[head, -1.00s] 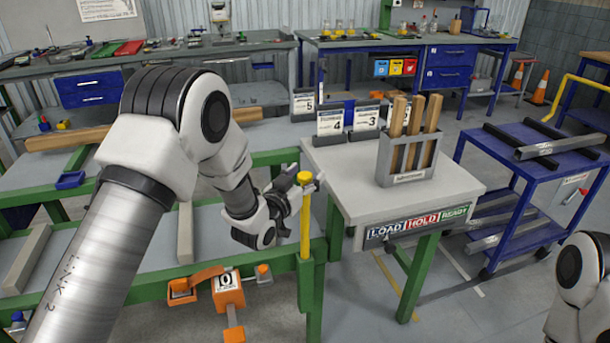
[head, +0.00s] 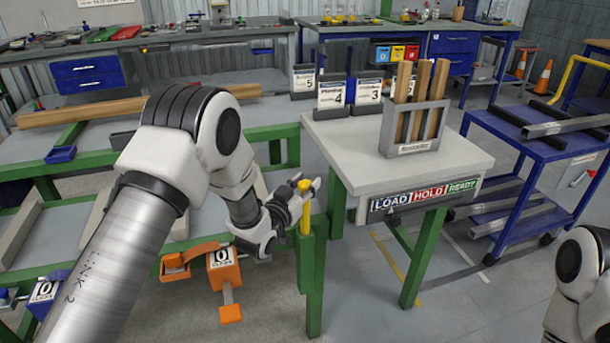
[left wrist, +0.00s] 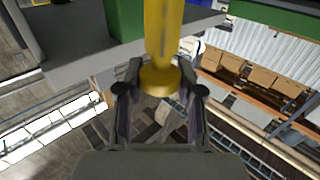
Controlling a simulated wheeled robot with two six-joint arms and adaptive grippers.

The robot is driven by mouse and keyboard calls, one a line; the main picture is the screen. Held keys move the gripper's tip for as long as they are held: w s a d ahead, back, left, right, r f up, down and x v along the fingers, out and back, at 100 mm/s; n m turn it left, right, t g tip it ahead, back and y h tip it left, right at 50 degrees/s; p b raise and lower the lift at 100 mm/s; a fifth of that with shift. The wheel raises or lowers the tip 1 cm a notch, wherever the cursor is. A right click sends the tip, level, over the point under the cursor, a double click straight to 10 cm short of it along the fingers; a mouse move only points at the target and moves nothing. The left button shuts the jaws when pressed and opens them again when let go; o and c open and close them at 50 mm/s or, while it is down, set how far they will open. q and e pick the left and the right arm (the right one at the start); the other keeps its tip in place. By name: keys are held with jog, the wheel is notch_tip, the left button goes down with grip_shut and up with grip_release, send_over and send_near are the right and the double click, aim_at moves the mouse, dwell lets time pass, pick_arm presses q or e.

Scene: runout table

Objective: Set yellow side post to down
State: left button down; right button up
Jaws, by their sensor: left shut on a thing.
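The yellow side post (head: 305,217) stands upright at the right front corner of the green-framed runout table (head: 310,265), with a short length showing above the green leg. Its round yellow knob (head: 304,186) is at the top. My left gripper (head: 303,194) is shut on the post at the knob. In the left wrist view the post (left wrist: 163,35) and its knob sit between the two fingers (left wrist: 160,88). The post's lower end is hidden in the green leg. My right gripper is out of view; only part of my right arm shows at lower right.
A grey-topped stand (head: 340,140) with a LOAD/HOLD/READY label (head: 425,200) and a holder of wooden strips (head: 415,130) is just right of the post. Orange stop fittings (head: 223,268) hang on the table's front rail. A blue cart (head: 545,165) stands at right.

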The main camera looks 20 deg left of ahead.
aim_at(305, 210)
pick_arm(q)
notch_tip(305, 210, down, 8)
jog(key=b, duration=0.3)
jog(key=shift+b, duration=0.35)
jog(key=shift+f, duration=0.1)
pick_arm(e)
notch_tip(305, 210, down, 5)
pick_arm(q)
jog(key=shift+f, duration=0.1)
jog(key=c, duration=0.7)
grip_release()
jog(key=shift+c, duration=0.2)
jog(key=shift+s, duration=0.1)
jog(key=s, duration=0.4)
jog(key=s+a, duration=0.1)
jog(key=s, duration=0.2)
jog(key=s+a, duration=0.1)
jog(key=s, duration=0.3)
jog(key=shift+s+a, duration=0.1)
jog(key=shift+s, duration=0.2)
jog(key=shift+f, duration=0.1)
